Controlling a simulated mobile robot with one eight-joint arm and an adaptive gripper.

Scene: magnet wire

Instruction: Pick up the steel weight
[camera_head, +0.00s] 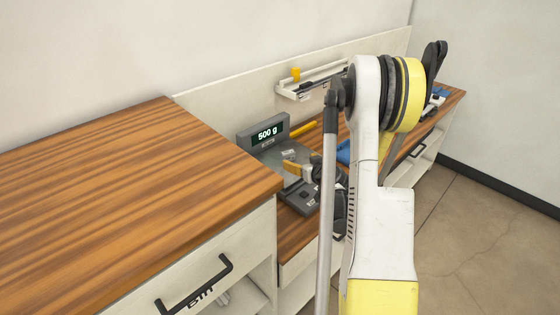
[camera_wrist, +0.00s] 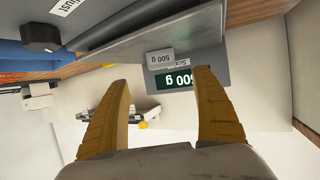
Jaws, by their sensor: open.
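The steel weight (camera_head: 289,154) is a small grey block on the pan of a scale (camera_head: 262,134), whose display reads 500 g. In the wrist view, which is upside down, the weight (camera_wrist: 160,60) has a "500 g" label and stands on the pan in front of the dark green display (camera_wrist: 182,80). My gripper (camera_head: 296,168) is just in front of the weight in the head view. In the wrist view its tan fingers (camera_wrist: 163,82) are spread apart and empty, with the weight beyond the gap between them. My gripper partly hides the scale pan in the head view.
A wooden counter (camera_head: 110,190) with a drawer is at the left, higher than the bench holding the scale. A wall shelf (camera_head: 310,82) with a yellow item is behind. A blue object (camera_head: 343,152) lies right of the scale, partly behind my arm.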

